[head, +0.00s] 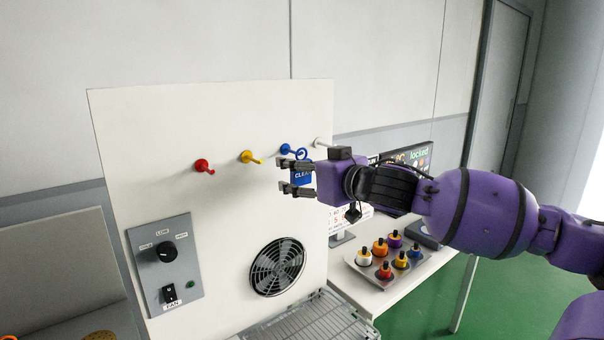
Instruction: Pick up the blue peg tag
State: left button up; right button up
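A blue tag (301,174) with white lettering, partly readable as "CLEAN", hangs by a blue ring near the blue peg (286,148) on the white upright panel. My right gripper (284,175) comes in from the right in front of the panel. Its two fingers are spread, one above the other, and point left. The tag shows in the gap between them, and the fingers and palm cover parts of it. I cannot tell whether the fingers touch the tag. My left gripper is not in view.
Red (204,166), yellow (250,157) and white (322,142) pegs also stick out of the panel (130,140). A fan control box (166,265), a round fan grille (277,267) and a wire rack (318,322) are lower. A tray of colored knobbed pieces (375,283) stands right.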

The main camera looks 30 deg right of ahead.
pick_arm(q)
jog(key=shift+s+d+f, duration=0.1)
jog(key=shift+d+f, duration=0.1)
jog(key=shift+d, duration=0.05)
pick_arm(e)
jog(key=c, duration=1.1)
jog(key=shift+r, duration=0.1)
jog(key=shift+c, duration=0.2)
